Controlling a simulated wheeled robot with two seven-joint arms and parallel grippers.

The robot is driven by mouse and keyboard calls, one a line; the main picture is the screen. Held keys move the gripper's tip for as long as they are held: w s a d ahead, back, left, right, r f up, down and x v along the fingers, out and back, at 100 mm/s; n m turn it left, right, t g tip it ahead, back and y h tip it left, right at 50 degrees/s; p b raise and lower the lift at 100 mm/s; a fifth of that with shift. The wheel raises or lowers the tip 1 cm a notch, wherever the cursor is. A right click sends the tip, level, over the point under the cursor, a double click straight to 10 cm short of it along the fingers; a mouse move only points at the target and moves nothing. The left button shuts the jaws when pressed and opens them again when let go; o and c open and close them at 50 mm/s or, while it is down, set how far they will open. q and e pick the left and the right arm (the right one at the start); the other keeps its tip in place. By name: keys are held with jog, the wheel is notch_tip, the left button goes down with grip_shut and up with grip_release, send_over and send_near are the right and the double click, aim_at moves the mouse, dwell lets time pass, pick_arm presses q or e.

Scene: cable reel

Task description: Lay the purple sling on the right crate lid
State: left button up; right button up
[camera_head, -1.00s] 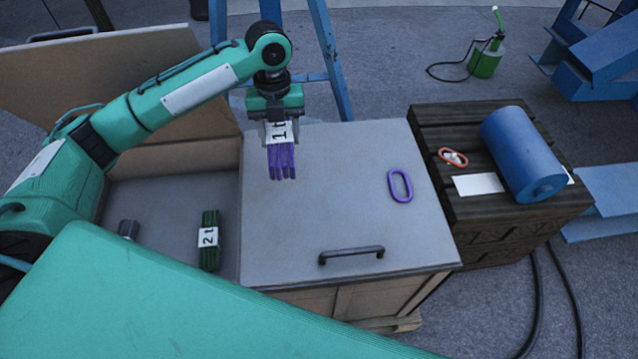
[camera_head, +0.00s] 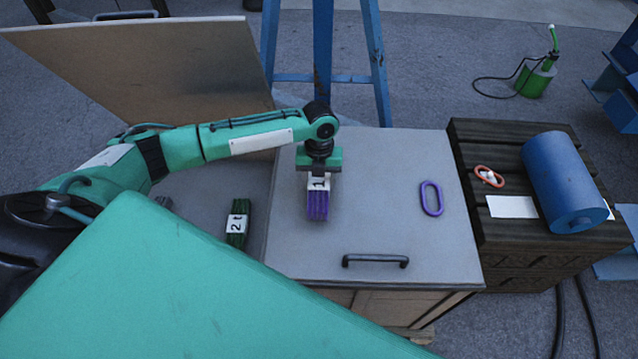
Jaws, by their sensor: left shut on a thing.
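The purple sling (camera_head: 317,208) is a folded bundle with a white tag that reads "1" and a partly hidden character. My left gripper (camera_head: 318,174) is shut on its tagged upper end, over the left part of the right crate lid (camera_head: 390,155). The sling hangs fingers-down from the gripper; I cannot tell whether its lower end touches the lid. The lid is grey, flat and closed, with a dark handle (camera_head: 375,261) near its front edge. My right gripper is not in view.
A purple ring (camera_head: 431,198) lies on the lid's right side. A green sling (camera_head: 238,222) tagged "2" lies in the open left compartment. A dark wooden crate (camera_head: 465,140) at right bears a blue roll (camera_head: 565,180), an orange link (camera_head: 489,176) and a white card (camera_head: 512,207). The lid's middle is clear.

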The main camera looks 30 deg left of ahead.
pick_arm(q)
jog(key=shift+f, duration=0.9)
jog(key=o, duration=1.2)
jog(key=shift+f, duration=0.1)
jog(key=shift+c, duration=0.2)
